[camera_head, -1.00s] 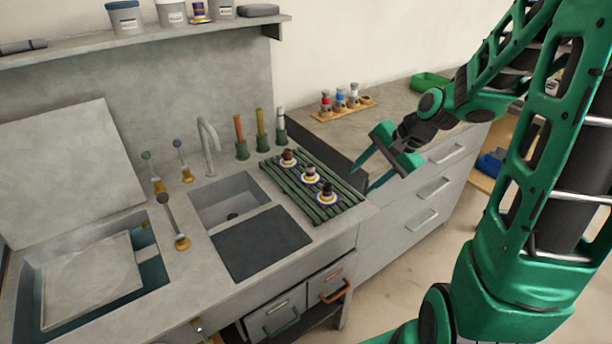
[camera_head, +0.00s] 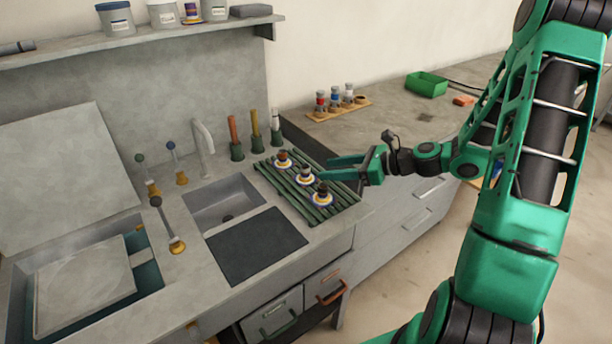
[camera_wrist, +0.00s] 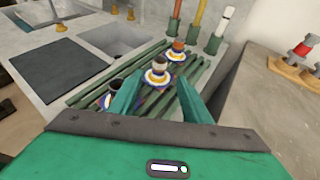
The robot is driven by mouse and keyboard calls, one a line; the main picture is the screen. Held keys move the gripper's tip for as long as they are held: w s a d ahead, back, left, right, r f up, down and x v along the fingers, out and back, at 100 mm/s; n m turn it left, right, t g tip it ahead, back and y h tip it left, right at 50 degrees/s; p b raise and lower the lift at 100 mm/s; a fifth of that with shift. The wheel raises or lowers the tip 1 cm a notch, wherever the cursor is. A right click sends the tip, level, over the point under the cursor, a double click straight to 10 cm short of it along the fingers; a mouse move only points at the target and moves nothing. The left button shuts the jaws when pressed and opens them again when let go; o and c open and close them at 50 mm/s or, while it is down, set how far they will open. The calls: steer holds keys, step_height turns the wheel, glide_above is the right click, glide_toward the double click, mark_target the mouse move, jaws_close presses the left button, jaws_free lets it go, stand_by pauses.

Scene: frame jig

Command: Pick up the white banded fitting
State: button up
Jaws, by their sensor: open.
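The white banded fitting (camera_head: 304,175) stands upright on a white and dark-ringed base on the green slatted rack (camera_head: 329,213). It is the middle one of three fittings. In the wrist view, the white banded fitting (camera_wrist: 159,65) shows just beyond and between my open fingers. My gripper (camera_head: 327,169) is open and empty, reaching in from the right beside the fitting; my gripper (camera_wrist: 160,82) also shows in the wrist view. A brown-red banded fitting (camera_head: 283,158) stands behind it and a black banded fitting (camera_head: 322,192) in front, partly hidden by my left finger in the wrist view.
Coloured upright handles (camera_head: 255,130) in green holders stand behind the rack. A sink (camera_head: 222,202) and dark mat (camera_head: 255,246) lie left of it. A wooden holder (camera_head: 339,110) with small capped bottles and a green tray (camera_head: 426,84) are on the right counter.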

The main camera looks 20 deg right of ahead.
mark_target(306, 172)
steer(key=x, duration=0.9)
steer(key=shift+c, duration=0.6)
jaws_close()
